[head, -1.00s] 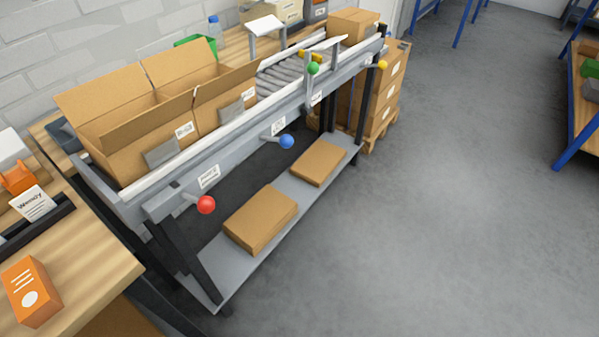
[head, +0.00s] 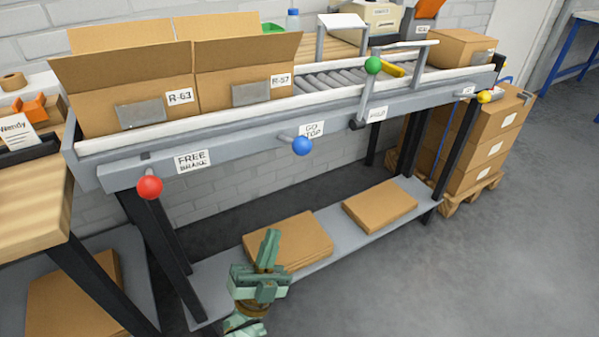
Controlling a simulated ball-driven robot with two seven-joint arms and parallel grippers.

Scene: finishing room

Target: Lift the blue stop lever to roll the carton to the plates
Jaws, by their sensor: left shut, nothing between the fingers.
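The blue-balled stop lever (head: 303,145) sticks out from the conveyor's front rail, by a partly covered label reading "GO" and probably "STOP". Two open cartons stand on the conveyor's left part: one marked R-63 (head: 98,80) and one marked R-57 (head: 238,72). Grey rollers (head: 330,82) lie bare to their right. A closed carton (head: 462,47) sits at the right end. I cannot tell which things are the plates. My left gripper (head: 270,240) is shut and empty, below the blue lever and apart from it, in front of the lower shelf. My right gripper is not in view.
A red-balled lever (head: 149,187) is at left, a green one (head: 373,65) and a yellow one (head: 484,97) at right. Flat boxes (head: 288,240) lie on the lower shelf (head: 335,245). A wooden table (head: 30,190) is at left. The floor (head: 480,270) at right is clear.

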